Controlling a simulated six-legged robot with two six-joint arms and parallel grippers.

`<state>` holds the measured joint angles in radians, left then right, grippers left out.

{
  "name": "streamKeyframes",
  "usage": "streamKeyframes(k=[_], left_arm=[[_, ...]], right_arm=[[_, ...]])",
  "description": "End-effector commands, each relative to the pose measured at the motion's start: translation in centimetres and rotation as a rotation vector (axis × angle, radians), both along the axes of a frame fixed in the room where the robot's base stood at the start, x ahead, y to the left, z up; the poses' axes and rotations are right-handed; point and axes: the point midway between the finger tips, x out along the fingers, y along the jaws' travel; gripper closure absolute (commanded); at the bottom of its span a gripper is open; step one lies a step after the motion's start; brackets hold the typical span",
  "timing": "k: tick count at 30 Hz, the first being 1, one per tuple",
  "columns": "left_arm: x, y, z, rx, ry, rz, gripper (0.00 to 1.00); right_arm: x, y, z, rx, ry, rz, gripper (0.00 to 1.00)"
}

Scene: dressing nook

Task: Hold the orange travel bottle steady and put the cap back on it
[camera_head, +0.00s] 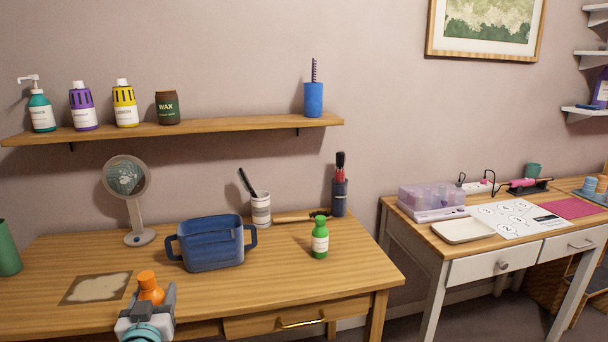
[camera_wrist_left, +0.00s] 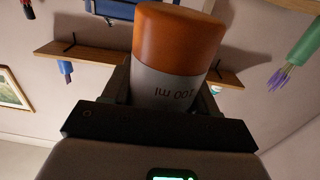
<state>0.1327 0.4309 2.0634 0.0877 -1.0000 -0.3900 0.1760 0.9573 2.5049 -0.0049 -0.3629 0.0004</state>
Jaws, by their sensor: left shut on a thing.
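I cannot tell whether that top is a bare neck or a cap. No separate cap can be made out in either view. My right gripper is not in view.
On the wooden desk (camera_head: 280,280) stand a blue two-handled bin (camera_head: 212,245), a green bottle (camera_head: 320,240), a round mirror (camera_head: 128,180), a white cup (camera_head: 261,209) and a dark brush holder (camera_head: 339,197). A pale patterned mat (camera_head: 95,288) lies left of my gripper. The front right desktop is clear.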

Motion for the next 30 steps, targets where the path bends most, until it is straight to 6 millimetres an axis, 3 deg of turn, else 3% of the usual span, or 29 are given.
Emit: streamKeyframes(k=[1,6,12,17,20,22,27,30], left_arm=[[-0.1,-0.9,-2.5,0.0,0.011,-0.017,0.97],[-1.2,-3.9,-8.5,-0.002,0.009,-0.071,0.97],[-3.1,-6.8,-12.9,-0.002,0.006,-0.128,0.97],[-4.9,-9.2,-15.3,-0.002,0.005,-0.177,0.97],[-6.4,-10.8,-15.7,0.0,0.002,-0.214,0.97],[-7.3,-11.6,-14.6,0.002,-0.004,-0.232,0.97],[-7.5,-11.4,-11.3,0.002,-0.009,-0.219,0.97],[-7.5,-11.4,-9.2,0.002,-0.002,-0.22,0.97]], right_arm=[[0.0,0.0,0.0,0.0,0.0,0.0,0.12],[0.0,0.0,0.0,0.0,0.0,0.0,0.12],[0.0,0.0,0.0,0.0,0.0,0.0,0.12],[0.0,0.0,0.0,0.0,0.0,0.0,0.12],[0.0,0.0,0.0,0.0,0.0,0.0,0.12],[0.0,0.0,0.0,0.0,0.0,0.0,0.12],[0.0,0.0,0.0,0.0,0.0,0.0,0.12],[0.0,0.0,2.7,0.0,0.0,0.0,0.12]])
